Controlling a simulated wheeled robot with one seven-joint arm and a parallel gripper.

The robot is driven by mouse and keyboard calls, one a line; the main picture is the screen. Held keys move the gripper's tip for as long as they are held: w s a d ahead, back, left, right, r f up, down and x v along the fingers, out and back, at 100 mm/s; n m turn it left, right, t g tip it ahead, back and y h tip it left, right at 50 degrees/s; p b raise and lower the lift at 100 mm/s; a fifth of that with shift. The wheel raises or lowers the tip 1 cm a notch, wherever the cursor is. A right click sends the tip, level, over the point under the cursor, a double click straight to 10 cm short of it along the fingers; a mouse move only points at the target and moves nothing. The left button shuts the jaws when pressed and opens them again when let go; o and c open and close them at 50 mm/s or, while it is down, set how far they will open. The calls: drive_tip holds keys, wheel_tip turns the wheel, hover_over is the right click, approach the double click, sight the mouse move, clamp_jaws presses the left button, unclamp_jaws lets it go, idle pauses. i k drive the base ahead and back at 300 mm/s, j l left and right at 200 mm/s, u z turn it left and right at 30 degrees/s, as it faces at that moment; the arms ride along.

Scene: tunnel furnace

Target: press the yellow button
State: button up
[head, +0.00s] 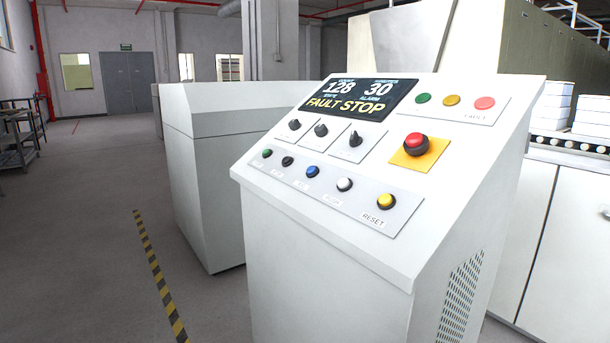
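The yellow button (387,201) is a small round push button with a dark ring. It sits at the right end of the lower button row, above the label RESET, on the sloped face of a white control console (330,260). To its left in the row are a white button (345,184), a blue button (312,171), a black button (287,161) and a green button (267,153). A red mushroom button (416,143) on a yellow plate is above and right of it. My gripper is not in view.
The console screen (359,99) reads FAULT STOP. Several black rotary knobs (355,140) and an amber lamp (452,101) are above the row. A white cabinet (210,170) stands behind left. The floor at left is open, with a striped line (160,280).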

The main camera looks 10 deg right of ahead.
sight(386, 200)
drive_tip(key=z, duration=0.65)
drive_tip(key=j+z, duration=0.3)
drive_tip(key=k+j+z, duration=0.1)
drive_tip(key=j+z, duration=0.2)
drive_tip(key=k+j+z, duration=0.15)
drive_tip(key=j+z, duration=0.2)
drive_tip(key=k+j+z, duration=0.15)
drive_tip(key=j+z, duration=0.15)
drive_tip(key=k+j, duration=0.25)
drive_tip(key=j, duration=0.2)
drive_tip(key=k+j+z, duration=0.1)
drive_tip(key=k+j, duration=0.15)
drive_tip(key=j, duration=0.2)
drive_tip(key=k+j, duration=0.3)
drive_tip(key=j, duration=0.15)
drive_tip(key=z, duration=0.05)
